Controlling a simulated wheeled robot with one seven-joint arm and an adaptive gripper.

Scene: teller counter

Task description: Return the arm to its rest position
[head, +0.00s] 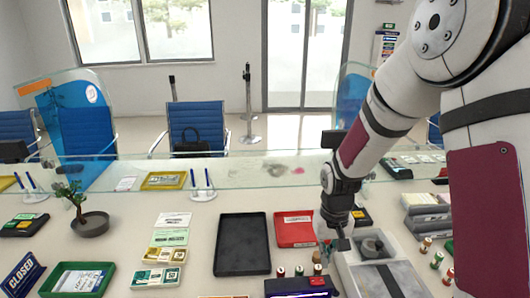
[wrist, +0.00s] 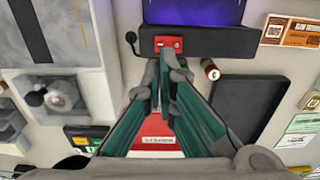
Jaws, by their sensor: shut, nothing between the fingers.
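My arm reaches in from the right in the head view and bends down over the counter. My gripper (head: 339,243) is above the counter between the red tray (head: 293,230) and a grey box (head: 400,280) with a round dark part. In the wrist view my gripper (wrist: 165,62) has its teal-sided fingers together, with nothing between the tips. The tips appear in front of a red label (wrist: 168,43) on a dark device with a purple screen (wrist: 195,10). I cannot tell the exact height over it.
A black tray (head: 242,245) lies left of the red tray. Several small stamps (head: 437,260) stand to the right. A glass screen (head: 240,172) runs along the counter's far side. A potted plant (head: 88,223) and a CLOSED sign (head: 22,273) are at the left.

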